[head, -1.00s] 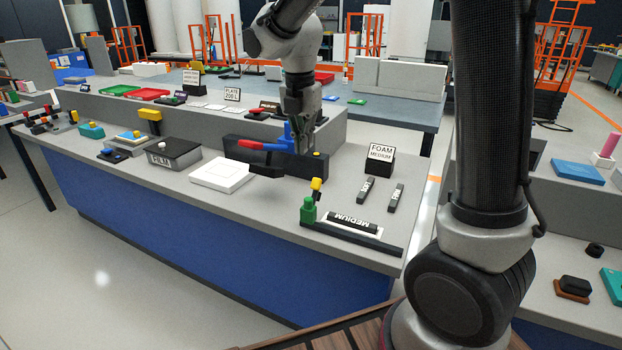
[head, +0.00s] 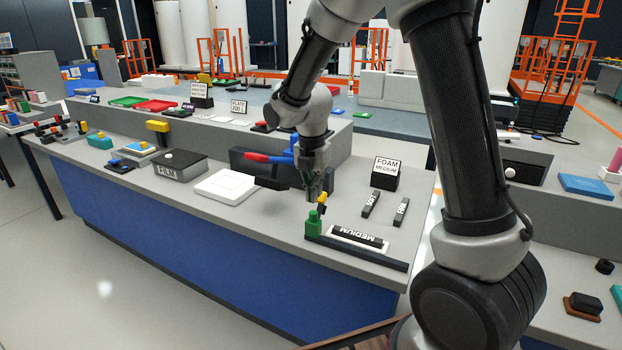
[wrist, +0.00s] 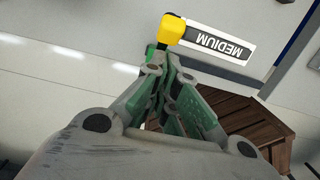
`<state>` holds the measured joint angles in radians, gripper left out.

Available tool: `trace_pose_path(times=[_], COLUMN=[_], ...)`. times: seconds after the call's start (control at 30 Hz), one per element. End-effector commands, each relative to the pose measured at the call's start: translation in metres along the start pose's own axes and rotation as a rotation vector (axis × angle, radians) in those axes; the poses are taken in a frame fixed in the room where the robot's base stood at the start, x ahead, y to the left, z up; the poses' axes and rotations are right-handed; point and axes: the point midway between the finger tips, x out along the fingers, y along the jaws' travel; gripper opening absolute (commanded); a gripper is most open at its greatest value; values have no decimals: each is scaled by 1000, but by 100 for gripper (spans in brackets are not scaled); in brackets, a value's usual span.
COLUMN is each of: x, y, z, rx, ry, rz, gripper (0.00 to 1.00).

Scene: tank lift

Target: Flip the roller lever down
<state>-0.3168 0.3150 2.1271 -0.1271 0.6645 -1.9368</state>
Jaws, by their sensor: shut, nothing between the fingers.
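The lever by the MEDIUM plate has a yellow end (head: 321,198) standing up above a green block (head: 313,224). In the wrist view the yellow end (wrist: 172,28) lies just beyond my fingertips, at the left end of the MEDIUM plate (wrist: 220,42). The plate also shows in the head view (head: 357,237). My gripper (head: 314,192) is shut and empty, pointing down close above and beside the yellow end. I cannot tell whether they touch. In the wrist view my fingers (wrist: 176,65) hide part of the area below the lever.
A dark rail (head: 365,253) runs along the counter's front right. Two small dark labelled bars (head: 370,204) and a FOAM MEDIUM block (head: 386,174) stand to the right. A red handle (head: 268,158) with a blue part is behind left, near a white slab (head: 225,187).

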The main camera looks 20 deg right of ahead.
Motion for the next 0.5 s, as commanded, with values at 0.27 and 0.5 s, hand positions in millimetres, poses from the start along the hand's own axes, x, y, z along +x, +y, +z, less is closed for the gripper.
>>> trace_pose_path(times=[0.27,0.5], x=[14,14], y=[0,0], z=[14,14], rx=[0,0], ry=[0,0], rz=[0,1], gripper=[0,0])
